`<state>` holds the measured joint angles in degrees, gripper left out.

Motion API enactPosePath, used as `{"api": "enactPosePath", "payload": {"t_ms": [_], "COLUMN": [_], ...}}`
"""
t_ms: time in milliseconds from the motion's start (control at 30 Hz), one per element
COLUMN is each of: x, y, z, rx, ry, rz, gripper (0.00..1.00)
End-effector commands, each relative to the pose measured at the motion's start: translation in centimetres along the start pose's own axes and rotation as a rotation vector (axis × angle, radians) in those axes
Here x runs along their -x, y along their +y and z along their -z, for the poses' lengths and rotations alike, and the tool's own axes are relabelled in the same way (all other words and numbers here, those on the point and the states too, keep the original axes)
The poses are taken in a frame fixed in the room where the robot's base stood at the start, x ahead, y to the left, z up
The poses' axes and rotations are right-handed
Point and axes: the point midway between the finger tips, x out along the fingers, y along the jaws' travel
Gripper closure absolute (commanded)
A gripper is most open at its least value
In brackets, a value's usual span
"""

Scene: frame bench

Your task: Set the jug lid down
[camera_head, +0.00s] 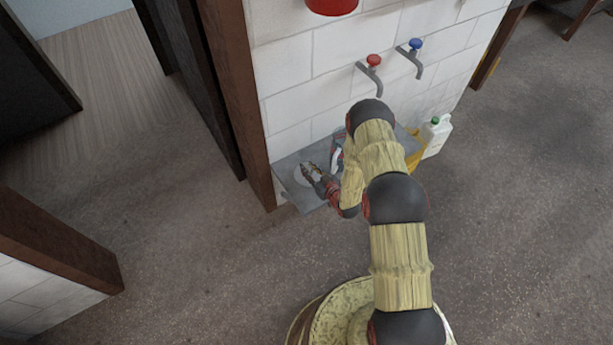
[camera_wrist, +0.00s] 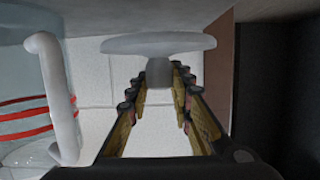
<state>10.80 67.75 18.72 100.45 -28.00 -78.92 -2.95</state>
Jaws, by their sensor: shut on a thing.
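The jug lid (camera_wrist: 158,43) is a pale round disc with a grey knob (camera_wrist: 158,72), which sits between my fingertips. My gripper (camera_wrist: 157,86) is shut on that knob. In the head view the lid (camera_head: 301,175) shows as a pale disc over the left part of the grey shelf (camera_head: 290,190), beside my gripper (camera_head: 311,174). The lid is very close to the shelf; I cannot tell whether it touches. The clear jug (camera_wrist: 20,110) with red bands and a white handle stands next to my gripper; in the head view my arm partly hides it.
A brown post (camera_head: 247,110) borders the shelf at left, and a white tiled wall (camera_head: 300,60) stands behind it. A red tap (camera_head: 374,62) and a blue tap (camera_head: 416,45) jut out above. A white bottle (camera_head: 436,137) with a green cap stands to the right, beside something yellow (camera_head: 414,158).

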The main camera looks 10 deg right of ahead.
Motion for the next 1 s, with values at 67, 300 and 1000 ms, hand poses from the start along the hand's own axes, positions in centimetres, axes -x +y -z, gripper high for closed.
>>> {"api": "enactPosePath", "payload": {"t_ms": [67, 300, 1000], "x": [-0.7, -2.1, -2.9], "y": [-0.2, -0.4, -0.3], "z": [-0.6, -1.5, -4.4], "rx": [0.001, 0.002, 0.001], "ry": [-0.001, 0.001, 0.0], "rz": [0.001, 0.002, 0.001], "gripper": [1.0, 1.0, 0.74]}}
